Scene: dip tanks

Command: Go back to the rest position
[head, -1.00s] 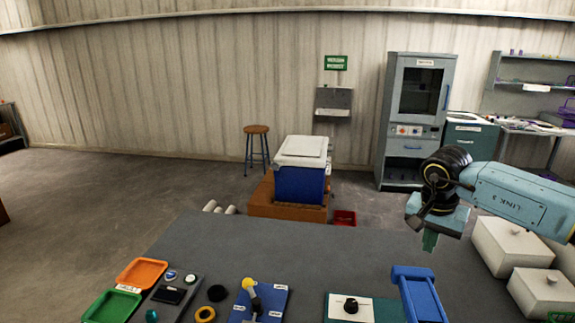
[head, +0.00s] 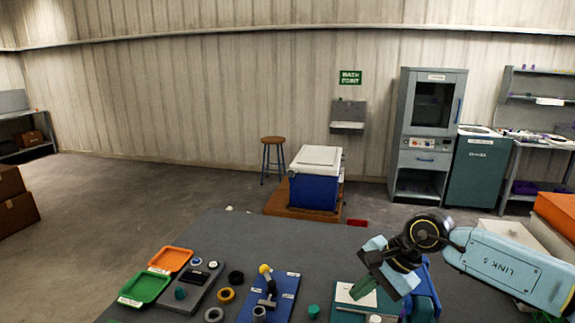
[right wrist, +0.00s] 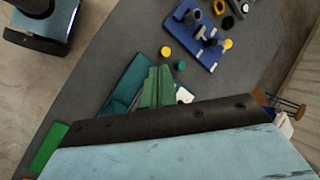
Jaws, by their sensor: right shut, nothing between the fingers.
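The gripper partly hides the teal board and a blue stand (head: 428,285). My left gripper is not in view.
A blue board (head: 285,300) with a yellow-knobbed lever, several rings, a green tray (head: 145,288) and an orange tray (head: 171,258) lie on the table's left. Pale boxes (head: 487,240) stand at right. The table's back middle is clear.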

